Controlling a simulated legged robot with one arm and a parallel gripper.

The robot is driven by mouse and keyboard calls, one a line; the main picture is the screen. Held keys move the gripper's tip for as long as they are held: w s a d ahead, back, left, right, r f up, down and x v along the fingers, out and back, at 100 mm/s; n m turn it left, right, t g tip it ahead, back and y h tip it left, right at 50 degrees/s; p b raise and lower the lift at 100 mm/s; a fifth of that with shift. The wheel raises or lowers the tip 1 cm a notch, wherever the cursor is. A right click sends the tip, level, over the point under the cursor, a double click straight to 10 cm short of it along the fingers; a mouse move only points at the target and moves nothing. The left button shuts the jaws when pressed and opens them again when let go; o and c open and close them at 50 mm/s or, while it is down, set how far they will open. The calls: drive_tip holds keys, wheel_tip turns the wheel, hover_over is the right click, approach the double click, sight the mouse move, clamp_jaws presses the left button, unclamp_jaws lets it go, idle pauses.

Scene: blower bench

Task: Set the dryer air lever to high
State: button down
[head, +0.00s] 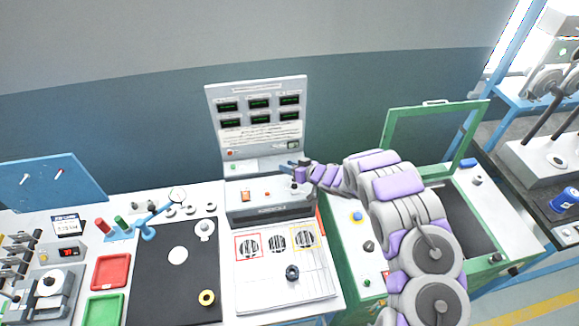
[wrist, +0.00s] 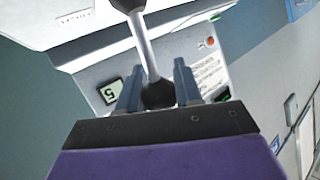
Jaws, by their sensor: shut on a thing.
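The lever shows in the wrist view as a metal rod with a dark round knob (wrist: 158,96) at its near end and a dark base at the top edge. My gripper (wrist: 158,66) has its two blue-grey fingers on either side of the knob and is shut on it. In the head view my gripper (head: 297,170) is over the right part of a grey control box (head: 268,211), where the lever stands. The lever's knob is mostly hidden there by the gripper. The lever's setting marks cannot be read.
A panel with several dark displays (head: 259,121) stands behind the box. A white plate with several round vents (head: 277,239) and a black knob (head: 292,272) lies in front. A green-framed machine (head: 432,140) stands to the right, under my arm. Red (head: 111,272) and green trays lie left.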

drive_tip(key=shift+s+f, duration=0.1)
drive_tip(key=shift+f, duration=0.15)
drive_tip(key=c, duration=0.9)
unclamp_jaws()
drive_tip(key=shift+w+f, duration=0.1)
drive_tip(key=shift+w, duration=0.1)
drive_tip(key=shift+c, duration=0.2)
drive_tip(key=shift+o, duration=0.8)
drive_tip(key=shift+r, duration=0.2)
drive_tip(key=shift+s+d, duration=0.1)
drive_tip(key=shift+d, duration=0.05)
drive_tip(key=v, duration=1.7)
drive_tip(key=shift+d, duration=0.2)
